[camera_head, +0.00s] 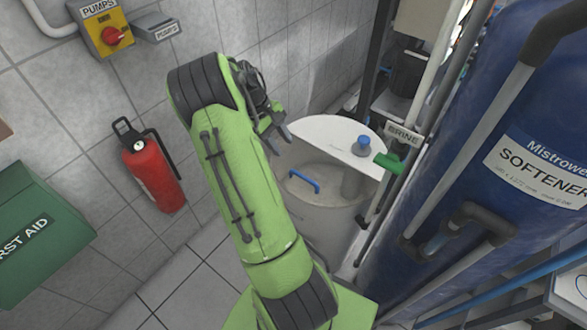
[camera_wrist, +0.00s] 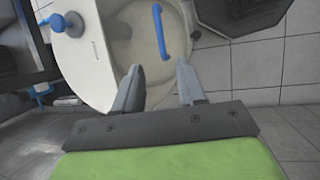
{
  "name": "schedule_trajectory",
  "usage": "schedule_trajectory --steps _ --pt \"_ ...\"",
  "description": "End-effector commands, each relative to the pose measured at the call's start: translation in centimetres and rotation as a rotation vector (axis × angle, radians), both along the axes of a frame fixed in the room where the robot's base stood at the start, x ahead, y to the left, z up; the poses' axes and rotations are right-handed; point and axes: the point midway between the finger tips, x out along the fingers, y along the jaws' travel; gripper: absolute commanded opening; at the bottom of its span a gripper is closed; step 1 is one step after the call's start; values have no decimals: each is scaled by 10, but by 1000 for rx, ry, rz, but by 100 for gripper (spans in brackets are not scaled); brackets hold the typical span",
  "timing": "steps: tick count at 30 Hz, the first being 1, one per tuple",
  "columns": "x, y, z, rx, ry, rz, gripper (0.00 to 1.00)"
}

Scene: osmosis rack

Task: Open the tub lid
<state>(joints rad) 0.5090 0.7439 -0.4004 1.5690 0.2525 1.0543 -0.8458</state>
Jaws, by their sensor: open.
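The round pale tub (camera_head: 335,222) stands between the tiled wall and the blue softener tank. Its top shows a white half-round section (camera_head: 325,135) with a blue knob (camera_head: 363,144), and a beige front lid section (camera_head: 318,190) with a curved blue handle (camera_head: 303,181). In the wrist view the handle (camera_wrist: 160,32) lies beyond my fingertips, apart from them. My gripper (camera_head: 277,137) is open and empty near the white section's left edge. In the wrist view its two fingers (camera_wrist: 160,82) point toward the beige section. Part of the tub is hidden behind my arm.
The blue softener tank (camera_head: 500,150) and pipes crowd the right side, with a green valve handle (camera_head: 389,163) close to the tub. A red fire extinguisher (camera_head: 153,175) and green first aid box (camera_head: 38,235) are at the left. Tiled floor (camera_head: 195,285) is clear lower left.

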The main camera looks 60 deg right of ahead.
Motion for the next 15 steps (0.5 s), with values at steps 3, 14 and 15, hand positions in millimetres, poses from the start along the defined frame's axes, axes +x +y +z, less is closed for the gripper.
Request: schedule_trajectory --steps 3,14,15 --pt "-14 -3 -34 4 3 -2 40" --pt "-46 -12 -106 3 0 -1 40" --pt "-48 -13 -110 2 0 0 40"
